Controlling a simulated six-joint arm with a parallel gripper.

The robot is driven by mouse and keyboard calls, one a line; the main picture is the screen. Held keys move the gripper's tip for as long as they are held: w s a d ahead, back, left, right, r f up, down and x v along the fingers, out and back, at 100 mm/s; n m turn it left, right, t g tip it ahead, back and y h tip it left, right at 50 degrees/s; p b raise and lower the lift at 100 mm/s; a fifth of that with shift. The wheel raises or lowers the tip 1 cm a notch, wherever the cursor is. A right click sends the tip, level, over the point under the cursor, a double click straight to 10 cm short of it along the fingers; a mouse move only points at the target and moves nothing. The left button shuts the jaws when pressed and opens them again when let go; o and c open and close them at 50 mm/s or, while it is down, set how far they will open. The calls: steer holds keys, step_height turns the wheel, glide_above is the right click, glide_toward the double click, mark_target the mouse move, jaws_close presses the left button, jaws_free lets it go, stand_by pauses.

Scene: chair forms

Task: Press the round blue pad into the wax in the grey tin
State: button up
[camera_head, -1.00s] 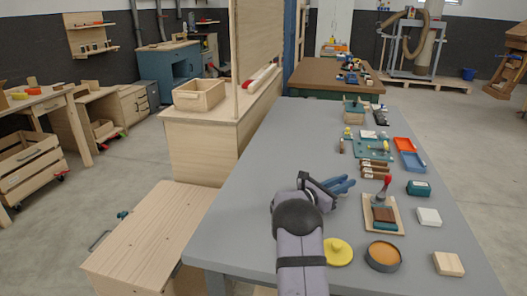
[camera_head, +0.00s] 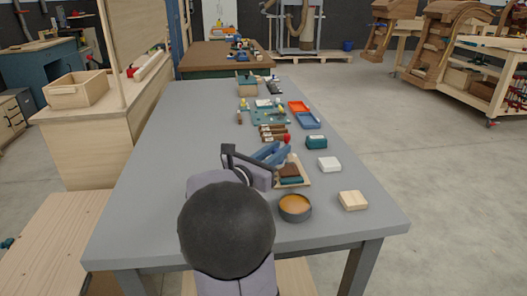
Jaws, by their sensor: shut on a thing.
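The grey tin (camera_head: 297,217) stands near the front right of the grey table, with smooth orange-brown wax (camera_head: 295,202) inside it. My gripper (camera_head: 276,153) is over the table, beyond and a little left of the tin, apart from it. Its blue fingers point away to the right and overlap the board with the brown block in the picture. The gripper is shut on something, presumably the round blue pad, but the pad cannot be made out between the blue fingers. My arm hides the table to the left of the tin.
A wooden block (camera_head: 353,200) lies right of the tin. A white block (camera_head: 329,164) and a teal box (camera_head: 316,142) stand farther back. A red-knobbed tool (camera_head: 287,139) is close by my fingers. Blue (camera_head: 307,121) and red trays lie beyond. The table's left half is clear.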

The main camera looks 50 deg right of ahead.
steer(key=s+a, duration=0.2)
steer(key=s, duration=0.1)
steer(key=s+a+f+b, duration=0.1)
steer(key=s, duration=0.2)
steer(key=s+a+b, duration=0.1)
steer(key=s+a, duration=0.1)
steer(key=s, duration=0.1)
steer(key=shift+s+a+f, duration=0.25)
steer(key=shift+a+f, duration=0.05)
steer(key=shift+f, duration=0.1)
steer(key=shift+b, duration=0.3)
steer(key=shift+f+b, duration=0.8)
steer(key=shift+f, duration=0.7)
steer(key=shift+f+b, duration=0.6)
steer(key=shift+b, duration=0.15)
stand_by(0.3)
step_height(320, 180, up, 7)
steer(key=p, duration=0.3)
stand_by(0.6)
stand_by(0.5)
steer(key=shift+f+b, duration=1.4)
steer(key=shift+f, duration=1.85)
